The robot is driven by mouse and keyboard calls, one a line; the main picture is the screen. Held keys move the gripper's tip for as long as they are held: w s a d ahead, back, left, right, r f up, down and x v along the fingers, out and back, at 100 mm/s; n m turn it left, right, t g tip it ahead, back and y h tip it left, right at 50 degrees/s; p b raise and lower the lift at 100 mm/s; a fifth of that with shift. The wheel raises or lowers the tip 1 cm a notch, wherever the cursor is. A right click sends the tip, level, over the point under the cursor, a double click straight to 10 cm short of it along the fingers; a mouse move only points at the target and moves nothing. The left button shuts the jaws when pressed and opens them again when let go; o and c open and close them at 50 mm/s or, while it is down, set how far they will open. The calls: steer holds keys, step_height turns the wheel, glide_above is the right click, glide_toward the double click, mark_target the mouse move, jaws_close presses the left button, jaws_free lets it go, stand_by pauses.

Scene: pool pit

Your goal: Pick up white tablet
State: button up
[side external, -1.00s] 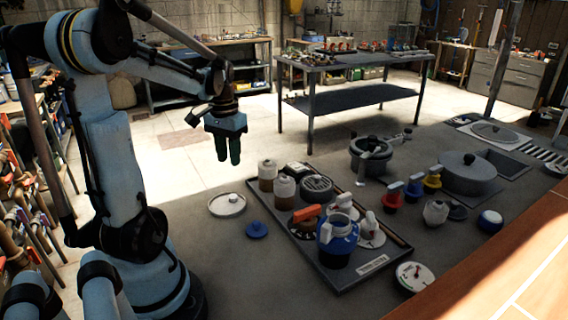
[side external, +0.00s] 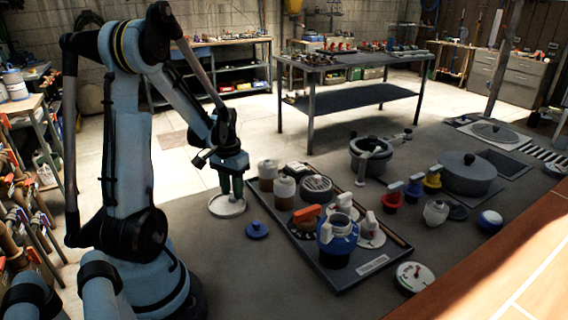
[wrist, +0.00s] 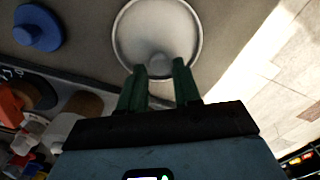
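A round, pale white disc with a raised rim and a small central knob (side external: 226,210) lies flat on the grey floor, left of the tray. It is the closest match to the white tablet that I can see, though it looks like a lid. It also shows in the wrist view (wrist: 160,20), at the top middle. My gripper (side external: 231,187) points down just over the disc. In the wrist view my gripper (wrist: 159,68) has its two dark green fingers apart, with the blurred knob between or just beyond their tips. I cannot tell whether they touch it.
A blue lid (side external: 257,230) lies close to the disc; it also shows in the wrist view (wrist: 38,27). A dark tray (side external: 335,288) to the right holds a blue jug (side external: 338,240), brown-and-white jars (side external: 285,190) and other parts. Open floor lies left of the disc.

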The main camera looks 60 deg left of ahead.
steer(key=shift+f, duration=0.7)
jaws_close()
steer(key=shift+r, duration=0.15)
steer(key=shift+r, duration=0.5)
steer(key=r, duration=0.1)
steer(key=d+r, duration=0.1)
steer(key=r, duration=0.1)
steer(key=shift+w+d+r, duration=0.15)
steer(key=shift+w+r, duration=0.05)
steer(key=shift+r, duration=0.1)
steer(key=w+d+r, duration=0.3)
steer(key=d+r, duration=0.3)
steer(key=d, duration=0.4)
